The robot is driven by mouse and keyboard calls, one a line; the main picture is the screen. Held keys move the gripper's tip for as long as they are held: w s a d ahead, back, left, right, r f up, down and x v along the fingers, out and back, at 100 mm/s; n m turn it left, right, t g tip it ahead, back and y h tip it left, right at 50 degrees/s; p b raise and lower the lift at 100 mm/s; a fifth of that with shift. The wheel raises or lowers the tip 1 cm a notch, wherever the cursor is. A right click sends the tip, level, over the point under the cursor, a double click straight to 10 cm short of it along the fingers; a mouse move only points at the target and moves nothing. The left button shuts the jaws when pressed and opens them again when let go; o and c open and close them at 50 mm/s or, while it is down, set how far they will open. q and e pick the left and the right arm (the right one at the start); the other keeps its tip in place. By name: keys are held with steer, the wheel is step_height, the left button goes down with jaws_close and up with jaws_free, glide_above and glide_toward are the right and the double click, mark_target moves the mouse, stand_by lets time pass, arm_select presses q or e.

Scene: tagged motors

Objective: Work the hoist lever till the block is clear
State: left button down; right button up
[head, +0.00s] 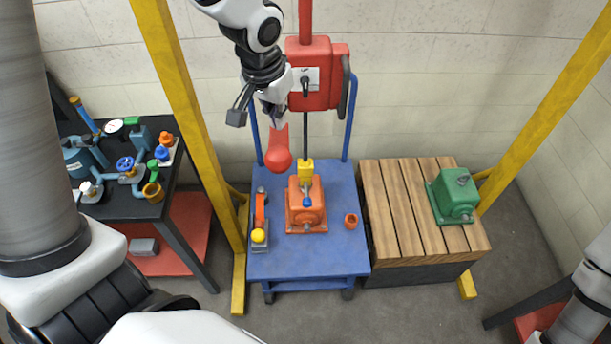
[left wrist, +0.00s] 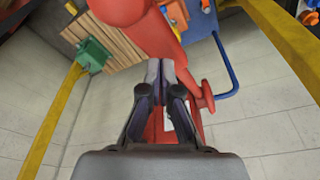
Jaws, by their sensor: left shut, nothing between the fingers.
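The red hoist (head: 313,75) hangs between the yellow posts. Its red lever (head: 279,150) points down and ends in a round knob; the lever also shows close up in the left wrist view (left wrist: 150,35). A dark line runs down from the hoist to a yellow hook block (head: 305,172) at the top of an orange motor block (head: 306,212). The orange block appears to rest on the blue cart (head: 335,258). My left gripper (head: 272,116) is shut and empty beside the upper part of the lever; its fingertips (left wrist: 166,68) look close to it, contact unclear. My right gripper is out of view.
A green motor (head: 455,196) sits on a slatted wooden platform (head: 398,215) at the right. A dark bench with valves and a gauge (head: 115,126) stands at the left. Yellow posts (head: 190,100) flank the cart. Blue cart uprights (head: 349,122) rise near the hoist.

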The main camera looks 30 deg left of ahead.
arm_select(q)
steer(key=shift+f+b, duration=0.95)
steer(key=shift+f, duration=0.2)
steer(key=shift+s+d+f+b, duration=0.1)
steer(key=shift+s+f+b, duration=0.05)
steer(key=shift+f+b, duration=0.7)
steer(key=shift+s+d+f+b, duration=0.1)
steer(key=shift+s+f+b, duration=0.05)
steer(key=shift+f+b, duration=0.7)
steer(key=shift+s+d+f+b, duration=0.15)
steer(key=shift+f+b, duration=0.45)
steer(key=shift+f, duration=0.45)
